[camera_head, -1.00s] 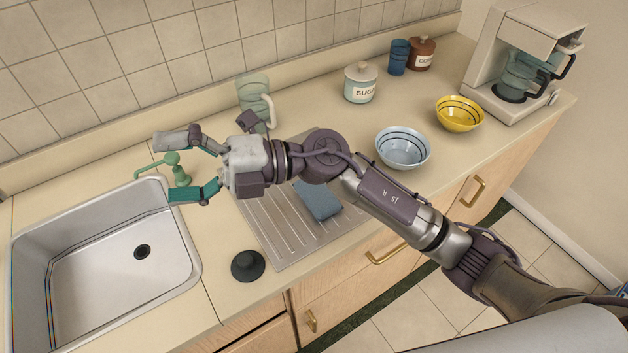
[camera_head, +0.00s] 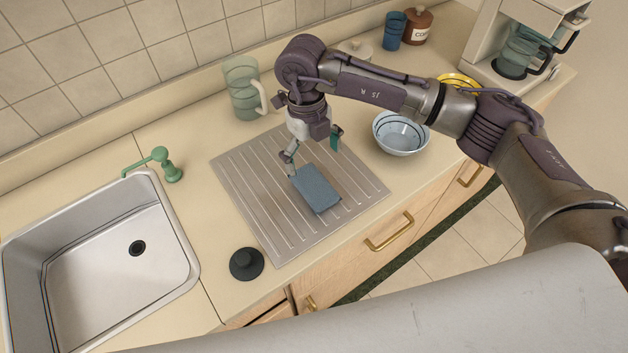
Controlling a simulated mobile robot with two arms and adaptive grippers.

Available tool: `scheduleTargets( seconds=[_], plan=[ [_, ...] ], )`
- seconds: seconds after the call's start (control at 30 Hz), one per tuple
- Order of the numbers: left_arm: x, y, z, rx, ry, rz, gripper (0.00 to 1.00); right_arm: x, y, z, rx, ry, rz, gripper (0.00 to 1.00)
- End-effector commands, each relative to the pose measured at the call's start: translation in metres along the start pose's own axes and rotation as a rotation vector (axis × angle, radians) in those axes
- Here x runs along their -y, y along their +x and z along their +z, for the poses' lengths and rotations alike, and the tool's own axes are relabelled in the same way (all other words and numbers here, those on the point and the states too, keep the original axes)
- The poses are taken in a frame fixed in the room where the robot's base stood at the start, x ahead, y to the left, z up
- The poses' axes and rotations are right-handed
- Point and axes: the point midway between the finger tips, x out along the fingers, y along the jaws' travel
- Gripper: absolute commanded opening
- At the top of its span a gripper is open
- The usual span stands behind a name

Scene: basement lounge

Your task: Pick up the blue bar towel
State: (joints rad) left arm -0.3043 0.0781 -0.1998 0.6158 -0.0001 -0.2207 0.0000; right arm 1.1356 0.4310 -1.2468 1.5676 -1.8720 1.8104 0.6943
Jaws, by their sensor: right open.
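The blue bar towel (camera_head: 317,190) lies folded on the grooved metal drainboard (camera_head: 262,208) beside the sink. My right gripper (camera_head: 313,158) points down just above the towel's far end. Its fingers are spread apart, one grey to the left and one teal to the right, and nothing is between them. I cannot tell how much height is left between the fingertips and the towel. My left gripper is out of view.
The sink (camera_head: 110,262) with a green faucet (camera_head: 165,165) is at left. A black stopper (camera_head: 246,264) sits at the drainboard's near corner. A pitcher (camera_head: 243,90) stands behind, and a light blue bowl (camera_head: 401,134) stands to the right.

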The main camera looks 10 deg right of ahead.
Motion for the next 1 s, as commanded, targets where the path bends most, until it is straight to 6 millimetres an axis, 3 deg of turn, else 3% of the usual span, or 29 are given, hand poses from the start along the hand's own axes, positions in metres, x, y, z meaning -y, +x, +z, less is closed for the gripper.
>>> scheduleTargets(
  seconds=[0.33, 0.47, 0.6, 0.87, 1.0],
  plan=[
    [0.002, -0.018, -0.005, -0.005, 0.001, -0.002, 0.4, -0.003, 0.029, -0.001, -0.004, -0.001, 0.002, 1.0],
    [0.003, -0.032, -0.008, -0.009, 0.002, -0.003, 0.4, -0.007, 0.049, -0.001, -0.003, -0.002, 0.003, 1.0],
    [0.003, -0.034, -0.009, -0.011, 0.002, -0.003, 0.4, -0.006, 0.067, 0.0, -0.001, 0.0, 0.001, 1.0],
    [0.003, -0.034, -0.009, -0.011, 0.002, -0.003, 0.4, -0.007, 0.072, 0.001, 0.001, -0.002, 0.002, 1.0],
    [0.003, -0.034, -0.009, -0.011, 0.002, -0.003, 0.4, -0.007, 0.072, 0.001, 0.001, -0.002, 0.002, 0.8]
  ],
)
